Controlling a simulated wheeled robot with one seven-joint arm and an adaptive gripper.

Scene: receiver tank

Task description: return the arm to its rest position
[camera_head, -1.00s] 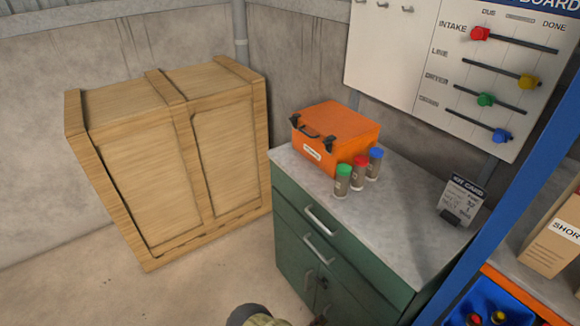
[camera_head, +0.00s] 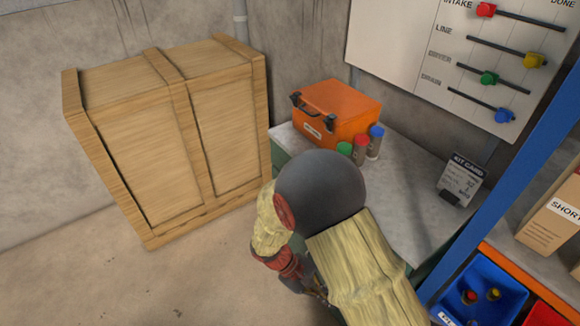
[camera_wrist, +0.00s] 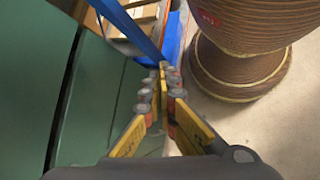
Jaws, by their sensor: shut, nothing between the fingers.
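My arm (camera_head: 355,255) shows in the head view, bent in front of the green cabinet and hiding much of its front and part of its top. My gripper (camera_wrist: 165,85) is shut and empty in the wrist view, its fingers together beside the green cabinet front (camera_wrist: 35,80). In the head view the gripper is mostly hidden low behind the arm.
An orange case (camera_head: 335,112) and green, red (camera_head: 361,146) and blue-capped (camera_head: 375,140) containers stand on the cabinet top, close behind my arm. A wooden crate (camera_head: 165,135) stands left. A blue post (camera_head: 520,165) and blue bin (camera_head: 485,285) are right. Floor at lower left is clear.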

